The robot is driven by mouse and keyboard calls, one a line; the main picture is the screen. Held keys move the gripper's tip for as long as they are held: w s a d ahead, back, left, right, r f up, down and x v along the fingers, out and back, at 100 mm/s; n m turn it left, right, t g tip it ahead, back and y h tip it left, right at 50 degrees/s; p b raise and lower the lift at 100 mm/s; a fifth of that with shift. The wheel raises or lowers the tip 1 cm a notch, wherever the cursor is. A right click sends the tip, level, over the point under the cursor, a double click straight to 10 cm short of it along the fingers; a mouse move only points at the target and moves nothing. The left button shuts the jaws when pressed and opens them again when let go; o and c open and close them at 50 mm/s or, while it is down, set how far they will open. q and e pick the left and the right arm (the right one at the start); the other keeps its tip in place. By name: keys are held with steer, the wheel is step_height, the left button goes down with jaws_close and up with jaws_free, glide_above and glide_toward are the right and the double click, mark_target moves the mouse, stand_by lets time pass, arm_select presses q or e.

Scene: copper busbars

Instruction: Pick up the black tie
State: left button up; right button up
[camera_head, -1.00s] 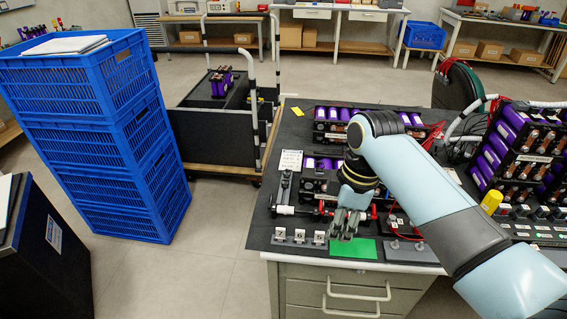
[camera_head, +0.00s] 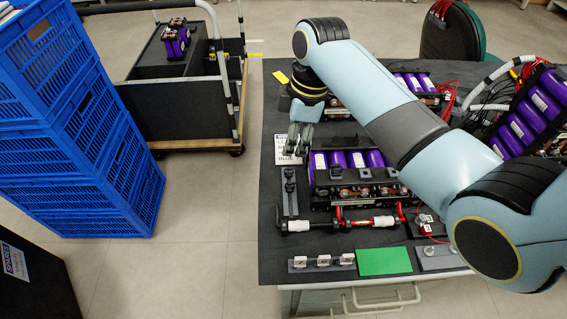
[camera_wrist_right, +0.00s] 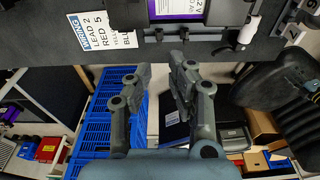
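My right gripper (camera_head: 298,140) hangs over the left part of the black-topped table, above the white wiring card (camera_head: 287,148). In the right wrist view its two fingers (camera_wrist_right: 158,90) stand apart with nothing between them. A narrow grey holder (camera_head: 290,204) with small dark fittings (camera_head: 289,173) lies just in front of the gripper. I cannot tell for certain which dark piece is the black tie. In the wrist view a dark strip with small black pieces (camera_wrist_right: 160,36) runs beyond the fingertips. My left gripper is not in view.
Purple battery modules (camera_head: 345,160) stand close right of the gripper. Blue crates (camera_head: 60,120) and a cart (camera_head: 180,75) stand left of the table.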

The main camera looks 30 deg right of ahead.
mark_target(289, 168)
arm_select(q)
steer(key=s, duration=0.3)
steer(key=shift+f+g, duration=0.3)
arm_select(e)
steer(key=f, duration=0.2)
steer(key=shift+a+f, duration=0.2)
steer(key=shift+f, duration=0.1)
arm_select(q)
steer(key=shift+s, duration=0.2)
arm_select(e)
steer(key=shift+w+f, duration=0.15)
steer(key=shift+f, duration=0.2)
arm_select(q)
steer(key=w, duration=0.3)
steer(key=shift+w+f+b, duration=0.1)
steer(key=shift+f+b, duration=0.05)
steer(key=shift+b, duration=0.25)
arm_select(e)
step_height(289, 168, down, 5)
steer(key=shift+w+a+f, duration=0.1)
steer(key=shift+a, duration=0.05)
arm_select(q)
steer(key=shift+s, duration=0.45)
arm_select(e)
steer(key=shift+c, duration=0.2)
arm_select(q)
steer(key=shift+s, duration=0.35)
arm_select(e)
jaws_close()
